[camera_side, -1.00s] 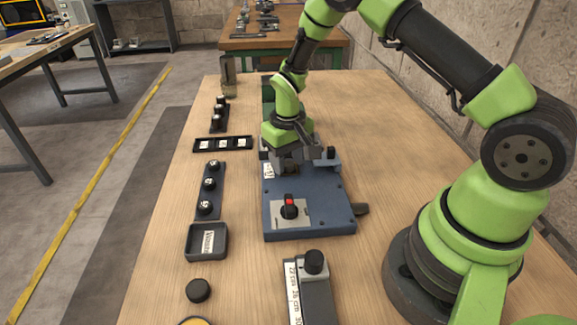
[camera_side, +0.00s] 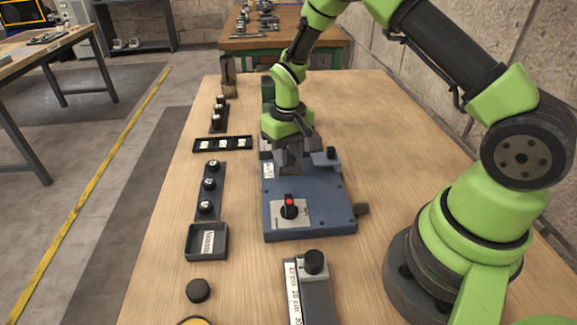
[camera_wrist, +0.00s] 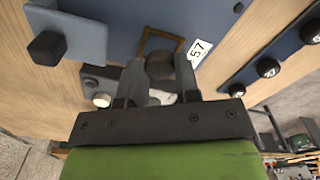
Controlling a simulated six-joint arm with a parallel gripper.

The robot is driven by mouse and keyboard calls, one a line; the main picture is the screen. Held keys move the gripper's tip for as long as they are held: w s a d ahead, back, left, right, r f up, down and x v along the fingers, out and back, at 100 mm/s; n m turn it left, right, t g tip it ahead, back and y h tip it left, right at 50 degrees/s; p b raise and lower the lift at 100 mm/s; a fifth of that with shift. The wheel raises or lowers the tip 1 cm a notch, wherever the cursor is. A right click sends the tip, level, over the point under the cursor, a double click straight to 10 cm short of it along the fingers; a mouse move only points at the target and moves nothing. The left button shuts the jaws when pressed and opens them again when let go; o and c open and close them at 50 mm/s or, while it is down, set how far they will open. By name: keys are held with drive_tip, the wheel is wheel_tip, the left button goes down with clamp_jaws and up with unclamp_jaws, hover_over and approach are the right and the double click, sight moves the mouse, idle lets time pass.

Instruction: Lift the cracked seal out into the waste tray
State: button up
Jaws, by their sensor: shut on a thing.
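My gripper (camera_side: 289,165) is over the far part of the blue fixture (camera_side: 330,205). In the wrist view its two fingers (camera_wrist: 160,75) are closed on the sides of a dark round piece, which I take to be the seal (camera_wrist: 160,66); no crack can be made out. A brown square outline (camera_wrist: 152,38) shows on the fixture just beyond the seal. The open grey tray (camera_side: 190,252), with a blurred label, stands on the table left of the fixture.
The fixture carries a red-tipped knob (camera_side: 289,206) and a raised block with a black knob (camera_side: 331,153). A black round puck (camera_side: 198,290) lies in front of the tray. Strips with black knobs (camera_side: 209,184) stand at left. A grey block (camera_side: 313,290) stands in front.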

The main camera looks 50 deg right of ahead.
drive_tip(key=shift+r, duration=2.15)
drive_tip(key=shift+s+a+r, duration=0.1)
drive_tip(key=shift+s+r, duration=0.05)
drive_tip(key=shift+r, duration=0.1)
drive_tip(key=s+a+r+n, duration=0.3)
drive_tip(key=s+a+r, duration=0.1)
drive_tip(key=s+r, duration=0.35)
drive_tip(key=m, duration=0.3)
hover_over(356, 173)
wheel_tip(356, 173, down, 12)
drive_tip(key=shift+r, duration=0.1)
drive_tip(key=shift+f, duration=2.45)
drive_tip(key=shift+f, duration=0.1)
